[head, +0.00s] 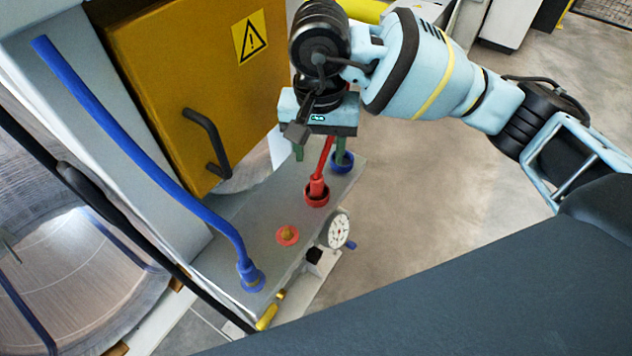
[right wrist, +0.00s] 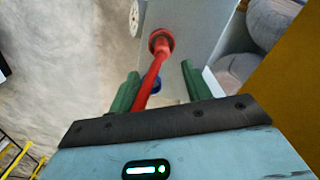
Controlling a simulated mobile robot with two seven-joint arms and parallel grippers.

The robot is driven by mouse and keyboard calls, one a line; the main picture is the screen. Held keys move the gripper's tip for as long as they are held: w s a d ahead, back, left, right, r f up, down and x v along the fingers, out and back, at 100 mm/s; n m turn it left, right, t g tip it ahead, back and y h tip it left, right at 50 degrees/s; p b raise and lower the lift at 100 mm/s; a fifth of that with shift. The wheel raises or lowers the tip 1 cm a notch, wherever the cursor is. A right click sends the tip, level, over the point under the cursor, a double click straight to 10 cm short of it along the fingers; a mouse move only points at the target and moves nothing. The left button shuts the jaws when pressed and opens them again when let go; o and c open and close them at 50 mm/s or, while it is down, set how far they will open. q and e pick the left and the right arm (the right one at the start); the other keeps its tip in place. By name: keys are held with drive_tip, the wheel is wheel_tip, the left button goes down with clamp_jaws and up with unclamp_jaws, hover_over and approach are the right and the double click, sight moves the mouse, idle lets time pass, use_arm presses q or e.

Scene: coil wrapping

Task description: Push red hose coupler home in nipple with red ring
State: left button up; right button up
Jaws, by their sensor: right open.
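The red hose coupler (head: 318,187) stands in a dark red cup (head: 316,200) on the grey panel, its red hose (head: 325,158) rising from it. In the right wrist view the coupler (right wrist: 160,48) sits in the same cup. The brass nipple with red ring (head: 287,236) is bare, nearer the front of the panel. My right gripper (head: 320,151) is open above the cup. In the right wrist view the hose runs between its green fingers (right wrist: 159,82), closer to the left one; I cannot tell whether it touches. My left gripper is out of view.
A blue hose (head: 150,150) ends at a blue-ringed fitting (head: 251,278) on the panel. A blue cup (head: 342,162) stands beyond the red cup. A gauge (head: 333,230) and yellow lever (head: 267,317) sit at the panel's edge. A yellow cabinet door (head: 170,80) stands left.

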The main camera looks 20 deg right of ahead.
sight(317, 176)
drive_tip(key=shift+a+f+p, duration=0.15)
drive_tip(key=shift+f+p, duration=0.05)
drive_tip(key=shift+f, duration=1.75)
drive_tip(key=shift+a+f+p, duration=0.1)
drive_tip(key=shift+f+p, duration=0.1)
drive_tip(key=shift+f, duration=1.75)
clamp_jaws()
